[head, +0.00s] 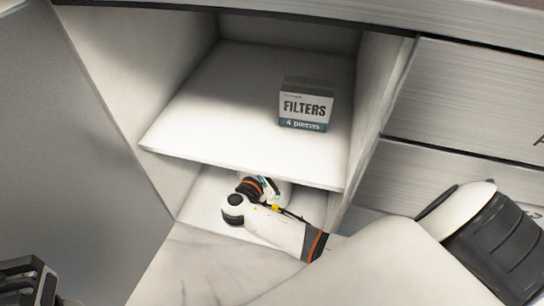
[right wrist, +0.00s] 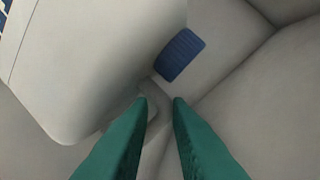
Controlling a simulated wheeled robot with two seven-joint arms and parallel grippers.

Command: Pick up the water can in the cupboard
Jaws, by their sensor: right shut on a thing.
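The water can (right wrist: 110,60) is a white jug with a blue ribbed cap (right wrist: 180,55) and some blue print at the left edge of the right wrist view. It looks tilted in that view. My right gripper (right wrist: 160,103) has its green fingers at the can's pale handle, shut on it. In the head view, my right arm reaches into the lower compartment below the shelf, and its fingers and most of the can are hidden there. My left gripper (head: 28,278) shows only in part at the bottom left, away from the cupboard interior; its jaw opening is unclear.
A shelf (head: 205,110) sits above my right wrist and carries a filters box (head: 306,104). The open cupboard has a grey door (head: 75,130) at the left, a side wall at the right and drawers (head: 470,95) beyond it.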

